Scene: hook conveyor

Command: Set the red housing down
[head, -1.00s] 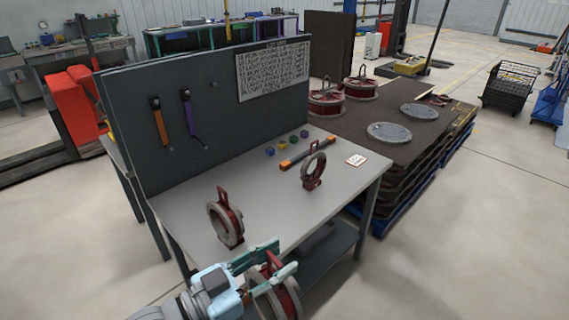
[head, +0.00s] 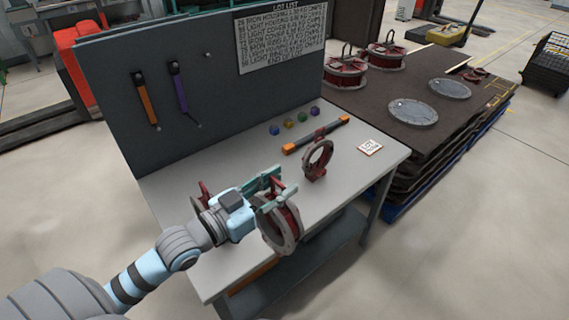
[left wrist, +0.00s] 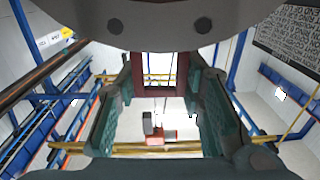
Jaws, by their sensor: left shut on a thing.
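My left gripper (head: 270,192) is shut on a red housing (head: 287,218), a dark red body with a grey ring. It holds the housing upright at the table's front edge; I cannot tell whether it touches the top. In the left wrist view, the teal fingers (left wrist: 160,100) stand on either side of a dark red part (left wrist: 181,75). A second housing (head: 199,203) stands on the table, mostly hidden behind my left gripper. A third red housing (head: 319,160) stands upright farther right on the table. My right gripper is not in view.
The grey table (head: 352,187) has free room right of the held housing. An orange-ended bar (head: 318,136), several small coloured pieces (head: 289,122) and a label card (head: 370,147) lie there. A dark tool board (head: 215,110) stands behind. Stacked pallets (head: 425,135) hold red housings and grey discs.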

